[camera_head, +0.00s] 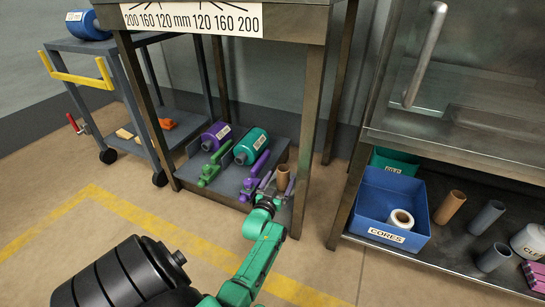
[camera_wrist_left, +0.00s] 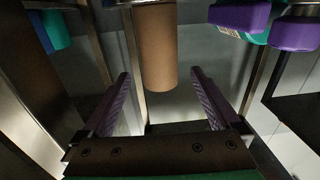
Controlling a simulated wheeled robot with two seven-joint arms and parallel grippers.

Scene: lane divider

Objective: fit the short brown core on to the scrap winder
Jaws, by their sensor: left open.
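The short brown core (camera_head: 282,176) stands at the right end of the low shelf under the bench in the head view. In the wrist view it (camera_wrist_left: 158,50) reaches down from the top edge, its other end cut off. My left gripper (camera_head: 277,185) is open at the core. In the wrist view its two purple fingers (camera_wrist_left: 160,72) lie on either side of the core with gaps between; I cannot tell how deep the core sits between them. My right gripper is out of view.
Bench legs (camera_head: 309,130) stand close right of my left gripper. At right, a low shelf holds a blue CORES bin (camera_head: 392,200), a taller brown tube (camera_head: 449,207) and grey tubes (camera_head: 487,217). A cart (camera_head: 125,80) stands at left. Floor in front is mostly clear.

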